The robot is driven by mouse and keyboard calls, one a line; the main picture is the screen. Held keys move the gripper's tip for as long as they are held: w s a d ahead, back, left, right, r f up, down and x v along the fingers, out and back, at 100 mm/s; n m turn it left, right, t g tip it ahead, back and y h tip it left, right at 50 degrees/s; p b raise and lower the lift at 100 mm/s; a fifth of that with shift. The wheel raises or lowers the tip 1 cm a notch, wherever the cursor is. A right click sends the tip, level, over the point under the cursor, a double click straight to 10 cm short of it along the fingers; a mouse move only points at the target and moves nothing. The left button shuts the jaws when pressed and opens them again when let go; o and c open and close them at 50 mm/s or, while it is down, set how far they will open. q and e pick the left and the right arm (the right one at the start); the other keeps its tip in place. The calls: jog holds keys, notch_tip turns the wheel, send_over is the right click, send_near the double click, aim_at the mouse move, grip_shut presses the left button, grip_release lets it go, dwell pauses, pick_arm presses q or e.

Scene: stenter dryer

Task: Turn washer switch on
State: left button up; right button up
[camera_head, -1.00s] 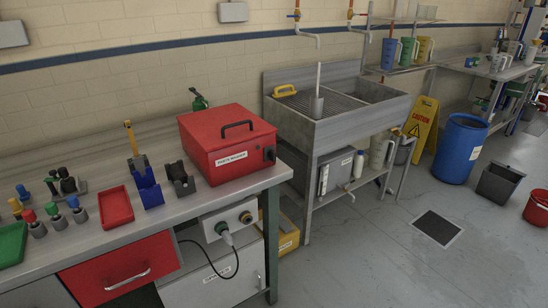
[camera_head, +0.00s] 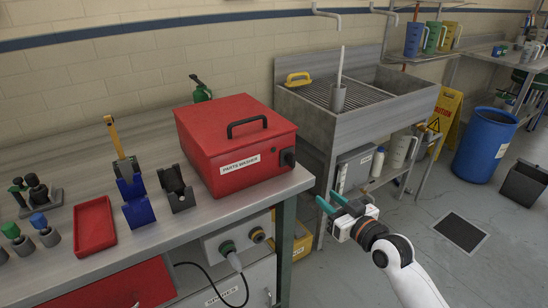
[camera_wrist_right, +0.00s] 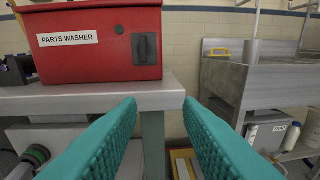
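The red parts washer (camera_head: 236,143) is a box with a black top handle and a label. It stands on the workbench near its right end. Its dark switch (camera_head: 288,158) is on the lower right of the front face; in the right wrist view the switch (camera_wrist_right: 145,48) looks like a knob on a dark plate. My right gripper (camera_head: 332,203), with teal fingers, is to the right of the bench corner, apart from the washer. In the right wrist view its fingers (camera_wrist_right: 162,112) are spread with nothing between them. My left gripper is not in view.
The workbench edge (camera_head: 250,203) lies left of my right gripper. A metal sink (camera_head: 366,133) stands behind it. A red tray (camera_head: 95,226), a blue holder (camera_head: 138,203) and a black holder (camera_head: 176,190) sit left of the washer. Floor to the right is clear around a dark drain (camera_head: 461,231).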

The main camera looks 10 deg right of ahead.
jog(key=n+y, duration=0.1)
send_near(294, 161)
jog(key=s+d+f, duration=0.1)
jog(key=s, duration=0.1)
jog(key=shift+t, duration=0.3)
jog(key=x, duration=1)
jog(key=shift+w+a+r, duration=0.2)
jog(key=shift+w+a+f, duration=0.1)
jog(key=shift+w+a, duration=0.1)
jog(key=shift+w, duration=0.3)
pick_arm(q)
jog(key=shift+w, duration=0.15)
pick_arm(e)
jog(key=c, duration=0.7)
